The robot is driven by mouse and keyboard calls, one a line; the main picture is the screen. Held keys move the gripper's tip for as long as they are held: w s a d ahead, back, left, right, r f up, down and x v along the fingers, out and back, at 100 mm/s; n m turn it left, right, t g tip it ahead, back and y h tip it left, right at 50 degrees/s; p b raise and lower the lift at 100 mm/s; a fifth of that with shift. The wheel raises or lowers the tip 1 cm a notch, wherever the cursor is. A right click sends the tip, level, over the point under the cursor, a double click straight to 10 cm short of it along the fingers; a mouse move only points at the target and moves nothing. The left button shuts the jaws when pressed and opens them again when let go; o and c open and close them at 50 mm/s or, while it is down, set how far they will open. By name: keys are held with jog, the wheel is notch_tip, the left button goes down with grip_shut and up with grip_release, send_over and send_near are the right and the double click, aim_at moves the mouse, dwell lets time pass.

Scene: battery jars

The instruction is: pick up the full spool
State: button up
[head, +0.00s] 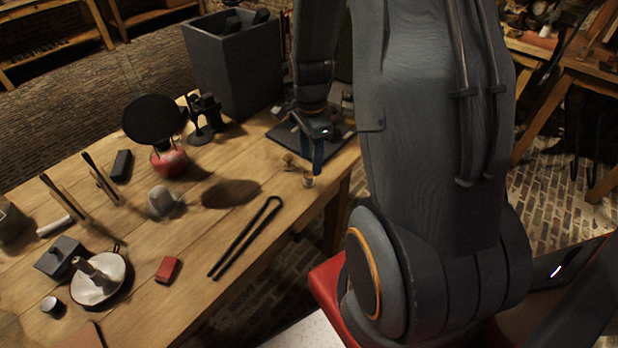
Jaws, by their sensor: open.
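Two small tan pieces that look like spools stand near the table's right edge. One spool (289,160) is a little farther back and to the left. The other spool (308,179) is nearer the edge, just below my gripper (316,163). I cannot tell from here which of them is full. My gripper points down, its jaws are open, and its dark blue finger hangs close over the nearer spool. Whether it touches the spool is not clear, and the far finger is mostly hidden.
A dark square mat (283,137) lies behind the gripper, beside a tall grey bin (235,68). Black tongs (244,238), a red block (167,269), a grey dome (161,201) and a red-based burner-like object (168,161) stand or lie on the wooden table (215,225).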

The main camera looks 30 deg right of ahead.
aim_at(308, 174)
jog(key=shift+w+a+f+p, duration=0.15)
jog(key=shift+f+p, duration=0.45)
jog(key=shift+f, duration=1)
jog(key=shift+a+f+p, duration=0.1)
jog(key=shift+f+p, duration=0.5)
jog(key=shift+f, duration=1)
jog(key=c, duration=1.1)
jog(key=shift+r, duration=0.2)
